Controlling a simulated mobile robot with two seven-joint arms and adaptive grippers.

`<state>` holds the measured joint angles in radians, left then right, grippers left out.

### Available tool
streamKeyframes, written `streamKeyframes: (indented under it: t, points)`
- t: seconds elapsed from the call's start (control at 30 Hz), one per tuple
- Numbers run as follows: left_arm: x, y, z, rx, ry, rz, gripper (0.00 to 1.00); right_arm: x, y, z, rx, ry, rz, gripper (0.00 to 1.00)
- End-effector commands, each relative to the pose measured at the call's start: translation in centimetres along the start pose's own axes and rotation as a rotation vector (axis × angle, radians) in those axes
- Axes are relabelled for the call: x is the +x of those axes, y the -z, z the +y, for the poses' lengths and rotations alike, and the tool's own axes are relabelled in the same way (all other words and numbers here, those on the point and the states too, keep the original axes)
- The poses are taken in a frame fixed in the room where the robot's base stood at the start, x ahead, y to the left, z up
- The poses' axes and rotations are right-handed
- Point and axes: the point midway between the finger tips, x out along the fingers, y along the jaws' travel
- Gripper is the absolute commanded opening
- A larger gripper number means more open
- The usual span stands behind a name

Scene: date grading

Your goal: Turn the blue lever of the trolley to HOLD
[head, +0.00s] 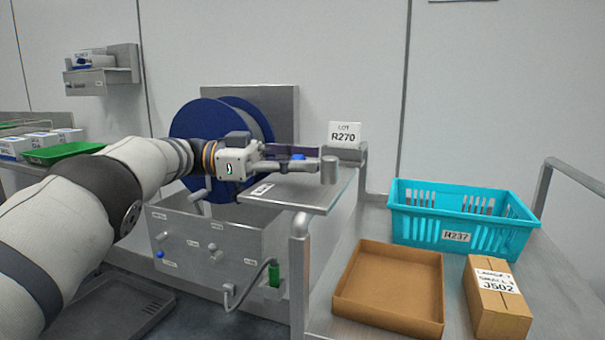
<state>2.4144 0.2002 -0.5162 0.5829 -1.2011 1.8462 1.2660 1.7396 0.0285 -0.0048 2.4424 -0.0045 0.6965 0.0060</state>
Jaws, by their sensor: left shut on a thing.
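My left gripper (306,161) reaches in from the left above the metal shelf (318,196) of the grey trolley. It is shut, and a small bright blue piece, which looks like the grip of the blue lever (298,157), shows between its fingers. A short grey cylinder (329,171) stands right at the fingertips; I cannot tell whether it is part of the lever. The fingers hide most of the lever, and I cannot read which mark it points to. My right gripper is not in view.
A blue reel (190,120) stands behind my left arm, above a metal panel (250,245) with small knobs. A lot card (345,134) stands behind the shelf. On the right are a turquoise crate (405,222), an open cardboard tray (350,303) and a closed carton (490,318).

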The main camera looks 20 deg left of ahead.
Motion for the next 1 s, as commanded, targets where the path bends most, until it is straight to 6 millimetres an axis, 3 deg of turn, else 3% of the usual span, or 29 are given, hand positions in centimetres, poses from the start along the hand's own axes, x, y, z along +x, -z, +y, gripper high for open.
streamKeyframes:
  t: [0.53, 0.57, 0.63, 0.67, 1.0]
  points:
    - [0.04, 0.03, -0.08, 0.000, -0.014, 0.002, 0.00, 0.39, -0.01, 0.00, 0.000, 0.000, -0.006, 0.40]
    - [0.04, 0.03, -0.08, 0.000, -0.014, 0.002, 0.23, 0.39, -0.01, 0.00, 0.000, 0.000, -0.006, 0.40]
    - [0.05, 0.03, -0.08, 0.000, -0.014, 0.002, 0.39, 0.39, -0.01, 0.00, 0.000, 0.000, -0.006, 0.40]
    - [0.05, 0.03, -0.08, 0.000, -0.014, 0.002, 0.42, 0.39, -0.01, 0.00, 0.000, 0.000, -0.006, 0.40]
    - [0.04, 0.02, -0.07, 0.000, -0.014, 0.002, 0.42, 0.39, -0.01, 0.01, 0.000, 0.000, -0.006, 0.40]
